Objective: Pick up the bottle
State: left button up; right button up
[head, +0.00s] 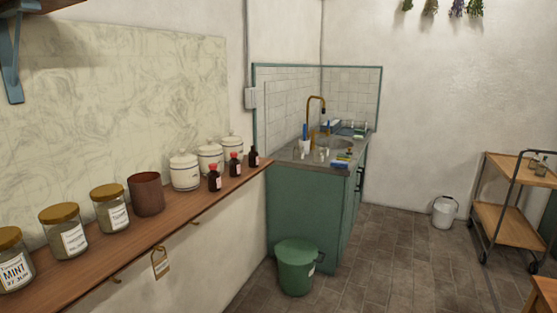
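Several small dark brown bottles stand upright on the wooden wall shelf at the left. The nearest bottle (214,178) has a red top and a pale label. A second bottle (235,165) with a red top stands behind it. A third bottle (254,157) with a dark top stands near the shelf's far end. I cannot tell which one the task means. Neither of my grippers shows in the head view.
The shelf (185,210) also holds glass jars (64,231), a brown pot (146,194) and white canisters (185,171). Beyond are a green sink cabinet (305,215), a green bin (296,267), a white bucket (444,212) and a trolley (502,225). The tiled floor (390,270) between is clear.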

aim_at(253, 155)
jog(key=z, duration=0.75)
jog(key=i, duration=3.8)
jog(key=u, duration=1.9)
